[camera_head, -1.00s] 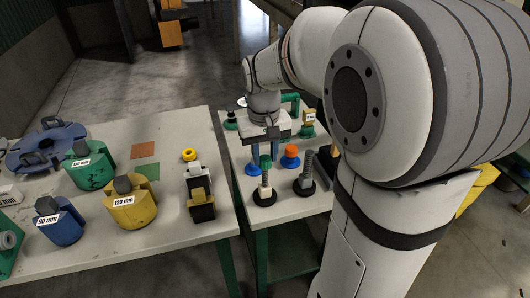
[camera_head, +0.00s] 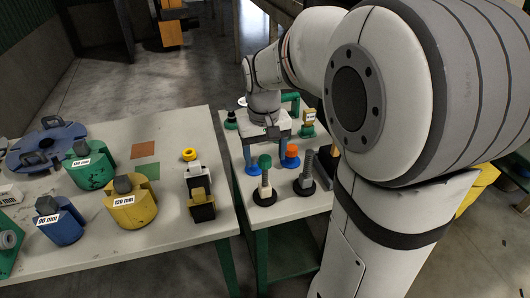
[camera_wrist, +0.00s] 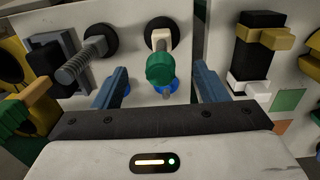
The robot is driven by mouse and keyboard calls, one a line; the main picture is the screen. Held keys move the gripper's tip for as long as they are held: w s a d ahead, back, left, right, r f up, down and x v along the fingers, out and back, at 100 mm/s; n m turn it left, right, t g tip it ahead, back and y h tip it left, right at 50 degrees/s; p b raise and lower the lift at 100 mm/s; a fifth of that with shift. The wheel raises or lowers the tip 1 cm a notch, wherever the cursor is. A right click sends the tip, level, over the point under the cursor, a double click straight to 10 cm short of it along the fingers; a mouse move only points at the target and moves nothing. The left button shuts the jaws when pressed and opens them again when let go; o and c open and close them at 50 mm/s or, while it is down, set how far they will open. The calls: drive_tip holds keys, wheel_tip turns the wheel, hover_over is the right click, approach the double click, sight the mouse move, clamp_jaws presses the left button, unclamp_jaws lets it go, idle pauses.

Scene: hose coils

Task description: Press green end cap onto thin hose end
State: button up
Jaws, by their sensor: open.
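The green end cap (camera_head: 265,161) sits at the top of a thin pale upright hose end (camera_head: 265,183) on a round black base. In the wrist view the green cap (camera_wrist: 160,68) covers the near end of the pale hose (camera_wrist: 161,40); how deep it is seated cannot be told. My gripper (camera_head: 266,160) is open, with its blue fingers spread on either side of the cap. In the wrist view a gap shows between the cap and each finger of my gripper (camera_wrist: 160,80).
A thicker ribbed grey hose end (camera_head: 306,172) stands close to the right. An orange cap (camera_head: 291,153) is behind it. The left table (camera_head: 178,248) holds a blue block (camera_head: 60,225), a yellow block (camera_head: 132,208) and a black-and-yellow fixture (camera_head: 201,202).

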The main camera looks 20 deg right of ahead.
drive_tip(key=shift+r, duration=0.15)
drive_tip(key=shift+r+p, duration=1.8)
drive_tip(key=shift+r, duration=0.3)
drive_tip(key=shift+a, duration=0.1)
wheel_tip(320, 180, up, 8)
drive_tip(key=shift+f, duration=0.1)
idle(0.9)
drive_tip(key=s+f+t, duration=0.1)
drive_tip(key=s+f, duration=0.3)
drive_tip(key=s, duration=0.3)
drive_tip(key=s+a+f+t, duration=0.1)
drive_tip(key=s+f, duration=0.3)
drive_tip(key=s, duration=0.3)
drive_tip(key=shift+a+f+t, duration=0.2)
drive_tip(key=shift+f+t, duration=0.1)
drive_tip(key=shift+t, duration=0.1)
